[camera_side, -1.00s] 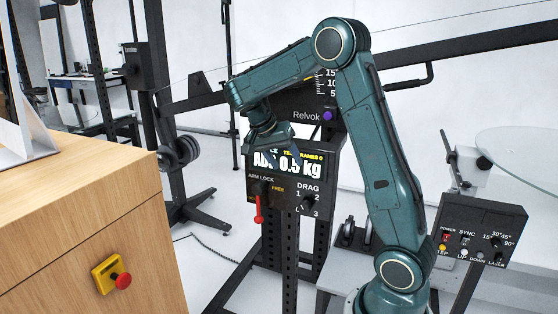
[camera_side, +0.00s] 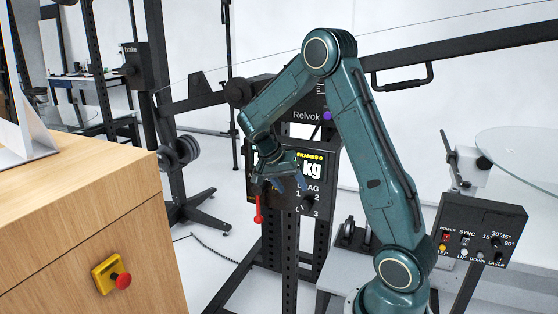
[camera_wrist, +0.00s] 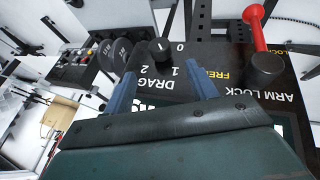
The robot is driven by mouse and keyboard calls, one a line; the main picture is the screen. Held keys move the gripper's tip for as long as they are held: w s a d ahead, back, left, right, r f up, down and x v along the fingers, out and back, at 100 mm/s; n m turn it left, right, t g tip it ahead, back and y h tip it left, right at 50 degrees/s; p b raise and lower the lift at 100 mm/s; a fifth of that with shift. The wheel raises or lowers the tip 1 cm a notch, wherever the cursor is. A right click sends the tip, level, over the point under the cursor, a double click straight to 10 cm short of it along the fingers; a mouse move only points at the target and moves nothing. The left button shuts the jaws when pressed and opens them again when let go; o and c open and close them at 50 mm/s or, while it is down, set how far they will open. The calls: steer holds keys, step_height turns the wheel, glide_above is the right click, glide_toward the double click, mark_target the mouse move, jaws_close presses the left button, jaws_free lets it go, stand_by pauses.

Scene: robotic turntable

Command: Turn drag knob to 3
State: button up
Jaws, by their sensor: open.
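The black drag knob (camera_side: 309,203) is on the lower right of the black control panel (camera_side: 320,185), among its printed numbers. In the wrist view the drag knob (camera_wrist: 160,53) appears upside down, with 0, 1 and 2 legible around it; I do not see the 3 there. A white mark shows on or beside the knob, but I cannot tell its exact setting. My gripper (camera_side: 288,186) is in front of the panel, left of and above the knob. In the wrist view its blue fingers (camera_wrist: 162,64) are open and apart, with the knob showing beyond and between them, untouched.
The red arm lock lever (camera_side: 258,211) hangs left of my gripper, on the same panel; it shows at upper right in the wrist view (camera_wrist: 256,30). A second control box (camera_side: 483,232) stands at right. A wooden cabinet (camera_side: 90,215) with a red button is at left.

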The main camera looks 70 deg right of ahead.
mark_target(302, 203)
steer(key=x, duration=0.9)
steer(key=shift+s+f, duration=0.1)
steer(key=shift+f, duration=0.15)
steer(key=shift+d, duration=0.1)
steer(key=c, duration=1)
